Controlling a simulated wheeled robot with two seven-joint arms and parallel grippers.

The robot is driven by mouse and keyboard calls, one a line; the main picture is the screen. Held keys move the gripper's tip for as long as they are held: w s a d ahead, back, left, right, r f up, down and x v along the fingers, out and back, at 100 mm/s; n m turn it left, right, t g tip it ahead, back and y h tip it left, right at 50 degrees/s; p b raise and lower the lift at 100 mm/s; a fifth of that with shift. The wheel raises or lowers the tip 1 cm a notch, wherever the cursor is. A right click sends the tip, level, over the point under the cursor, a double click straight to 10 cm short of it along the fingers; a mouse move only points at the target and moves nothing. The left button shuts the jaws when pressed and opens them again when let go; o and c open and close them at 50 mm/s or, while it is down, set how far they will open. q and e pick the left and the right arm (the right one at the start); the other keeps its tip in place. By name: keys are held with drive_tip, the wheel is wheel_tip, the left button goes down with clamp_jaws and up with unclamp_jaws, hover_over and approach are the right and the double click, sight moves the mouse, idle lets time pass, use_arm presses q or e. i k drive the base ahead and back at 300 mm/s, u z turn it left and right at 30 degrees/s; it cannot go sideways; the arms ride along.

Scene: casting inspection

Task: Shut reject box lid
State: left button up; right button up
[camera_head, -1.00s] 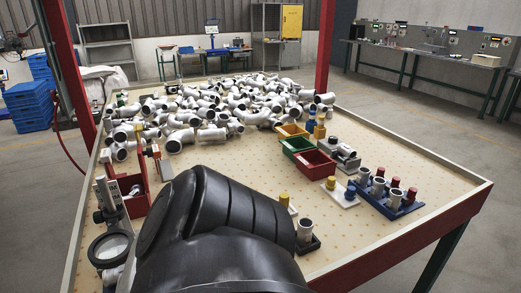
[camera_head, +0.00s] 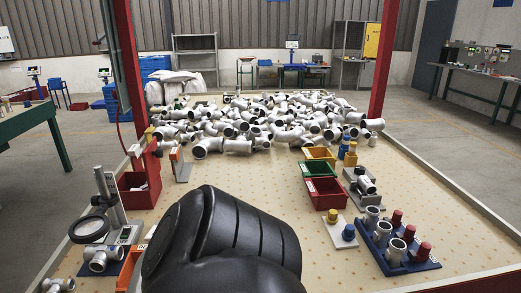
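A red box (camera_head: 125,198) stands at the left side of the table, with small pale parts inside. A red panel (camera_head: 151,160) rises at its back right, and it looks like a lid standing open. It is the only box here with such a panel, so I take it as the reject box. A large black arm link of mine fills the bottom middle, in front of and to the right of the box. Neither of my grippers is in view.
A magnifier stand (camera_head: 108,205) stands just in front of the red box. An orange-red tray (camera_head: 131,262) is partly hidden by my arm. A heap of grey pipe fittings (camera_head: 270,120) lies behind. Red (camera_head: 326,194), green and yellow bins stand right. The table middle is clear.

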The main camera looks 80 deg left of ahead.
sight(151, 155)
drive_tip(key=z, duration=0.35)
drive_tip(key=k, duration=1.6)
drive_tip(key=u, duration=1.45)
